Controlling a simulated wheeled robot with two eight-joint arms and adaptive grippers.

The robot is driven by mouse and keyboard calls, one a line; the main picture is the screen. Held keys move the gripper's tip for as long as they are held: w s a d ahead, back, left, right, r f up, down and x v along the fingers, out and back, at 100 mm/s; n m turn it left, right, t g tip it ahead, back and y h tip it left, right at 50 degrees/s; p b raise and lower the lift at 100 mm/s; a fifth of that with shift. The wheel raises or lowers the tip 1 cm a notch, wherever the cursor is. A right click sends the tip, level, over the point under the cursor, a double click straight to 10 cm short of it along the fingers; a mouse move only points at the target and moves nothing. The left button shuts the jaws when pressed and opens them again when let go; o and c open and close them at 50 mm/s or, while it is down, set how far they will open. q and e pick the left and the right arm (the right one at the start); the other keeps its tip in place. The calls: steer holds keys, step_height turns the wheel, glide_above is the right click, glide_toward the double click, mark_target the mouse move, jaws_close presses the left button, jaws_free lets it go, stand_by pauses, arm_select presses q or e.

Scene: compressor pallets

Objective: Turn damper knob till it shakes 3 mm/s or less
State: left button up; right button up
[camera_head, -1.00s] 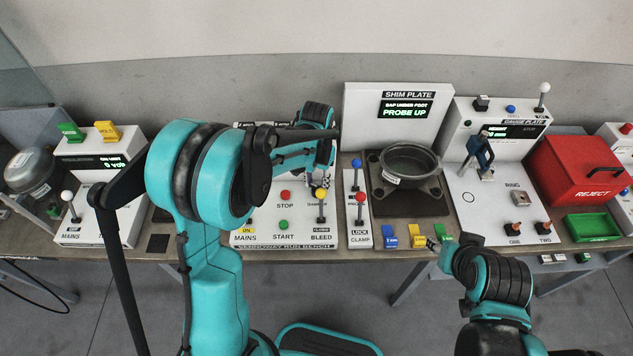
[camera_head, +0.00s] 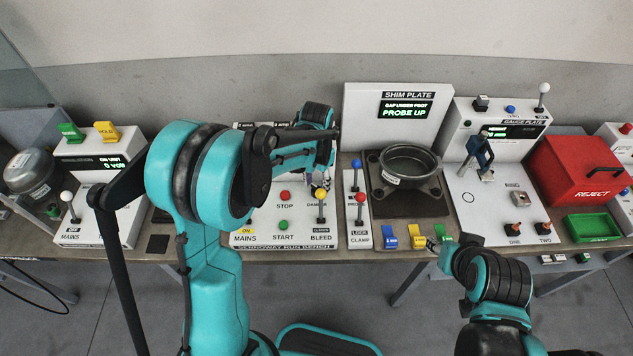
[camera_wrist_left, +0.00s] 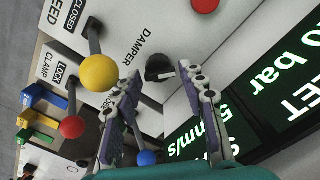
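The black damper knob (camera_wrist_left: 158,68) sits beside the printed word DAMPER on the white run bench panel (camera_wrist_left: 140,28). My left gripper (camera_wrist_left: 158,77) is open, with one finger on each side of the knob and a visible gap to each. In the head view the left gripper (camera_head: 322,182) hangs over the bench and hides the knob. A green display (camera_wrist_left: 190,143) shows a mm/s reading starting with 5; a finger covers part of it. My right gripper (camera_head: 447,258) is low at the bench's front edge, too small to tell its opening.
The yellow-ball bleed lever (camera_wrist_left: 100,72) stands close to the left gripper. Red STOP (camera_head: 285,195) and green START (camera_head: 283,225) buttons are on the same panel. The shim plate station (camera_head: 408,160) is to the right.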

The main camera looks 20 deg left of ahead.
mark_target(316, 187)
stand_by(0.3)
arm_select(q)
step_height(316, 187, up, 12)
stand_by(0.4)
stand_by(0.4)
steer(key=s+a+n+t, duration=0.2)
steer(key=s+n+t, duration=0.2)
steer(key=s, duration=1.3)
steer(key=t+b, duration=0.1)
steer(key=t, duration=0.2)
steer(key=shift+s+a+f+n, duration=0.2)
steer(key=shift+s+a+n, duration=0.1)
steer(key=shift+s+n, duration=0.1)
